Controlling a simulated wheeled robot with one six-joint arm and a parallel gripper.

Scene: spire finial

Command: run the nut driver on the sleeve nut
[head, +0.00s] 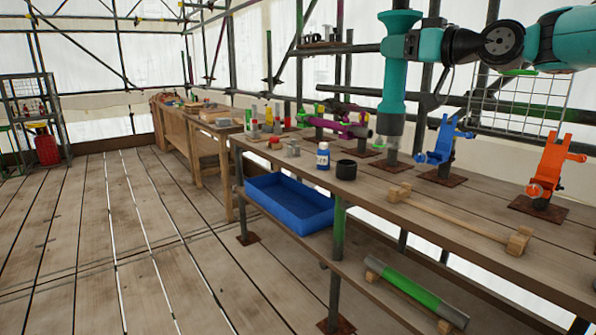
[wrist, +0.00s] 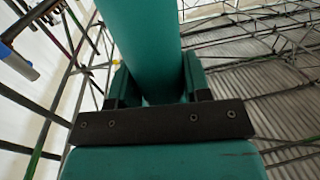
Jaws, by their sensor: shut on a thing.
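The nut driver is a tall teal tool (head: 396,78) with a flared lower collar and a grey socket end (head: 389,126). It hangs upright above the right part of the bench. My gripper (head: 403,46) is shut around its upper body. The wrist view shows the teal body (wrist: 143,45) between the two fingers of my gripper (wrist: 157,82). A grey post on a rusty plate (head: 390,166) stands directly below the socket. I cannot tell whether socket and post touch. I cannot make out the sleeve nut; the socket may hide it.
A blue clamp stand (head: 440,146) and an orange one (head: 551,165) stand to the right. A rod on wooden blocks (head: 455,215) lies in front. The floor at left is clear.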

